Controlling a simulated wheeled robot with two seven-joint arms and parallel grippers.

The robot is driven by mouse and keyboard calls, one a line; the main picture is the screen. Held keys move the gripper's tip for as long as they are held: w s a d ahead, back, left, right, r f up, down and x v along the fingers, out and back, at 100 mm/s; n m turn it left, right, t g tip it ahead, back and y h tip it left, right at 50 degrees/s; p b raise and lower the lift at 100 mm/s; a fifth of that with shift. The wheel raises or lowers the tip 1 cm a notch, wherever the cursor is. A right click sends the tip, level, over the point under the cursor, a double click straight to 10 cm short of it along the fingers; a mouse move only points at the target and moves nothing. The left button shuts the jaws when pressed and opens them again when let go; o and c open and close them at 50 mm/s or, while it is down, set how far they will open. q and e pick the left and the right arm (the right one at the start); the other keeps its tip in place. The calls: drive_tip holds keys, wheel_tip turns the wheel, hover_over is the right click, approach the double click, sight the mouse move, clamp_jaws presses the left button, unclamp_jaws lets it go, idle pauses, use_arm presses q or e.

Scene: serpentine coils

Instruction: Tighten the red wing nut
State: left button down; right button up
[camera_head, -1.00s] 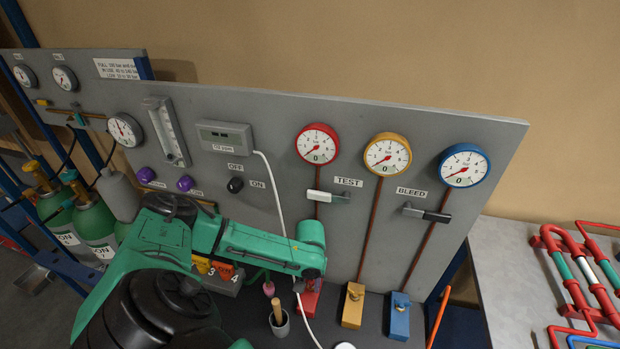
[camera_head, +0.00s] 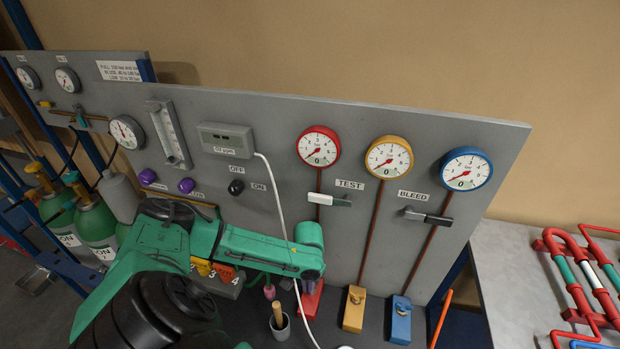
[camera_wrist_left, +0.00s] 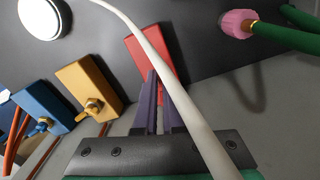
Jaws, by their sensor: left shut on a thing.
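The red block (camera_head: 312,300) stands at the foot of the panel, below the red gauge. It also shows in the left wrist view (camera_wrist_left: 150,48). My left gripper (camera_wrist_left: 157,82) reaches to the lower part of this block with its two fingers close together. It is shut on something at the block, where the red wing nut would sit. The nut itself is hidden by the fingers. My right gripper is not in view.
A white hose (camera_wrist_left: 173,85) crosses close by my left fingers. A yellow block (camera_head: 354,308) and a blue block (camera_head: 401,320) stand to the right, each with a brass-coloured nut in the wrist view. A cup (camera_head: 280,327) stands on the bench, left of the red block.

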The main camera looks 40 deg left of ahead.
use_arm(q)
drive_tip(key=m, duration=0.3)
drive_tip(key=a+m, duration=0.1)
drive_tip(key=m, duration=0.2)
drive_tip(key=shift+w+a+r, duration=0.1)
drive_tip(key=shift+w+a, duration=0.1)
drive_tip(key=m, duration=0.3)
drive_tip(key=shift+w+a+m, duration=0.25)
drive_tip(key=shift+a+m, duration=0.1)
drive_tip(key=shift+m, duration=0.05)
drive_tip(key=shift+w+a+r+m, duration=0.1)
drive_tip(key=shift+w+a+m, duration=0.05)
drive_tip(key=shift+m, duration=0.6)
drive_tip(key=shift+w+a+m, duration=0.1)
drive_tip(key=shift+m, duration=0.65)
drive_tip(key=c, duration=1)
unclamp_jaws()
drive_tip(key=shift+s+d, duration=0.1)
drive_tip(key=shift+s, duration=0.05)
drive_tip(key=shift+s, duration=0.1)
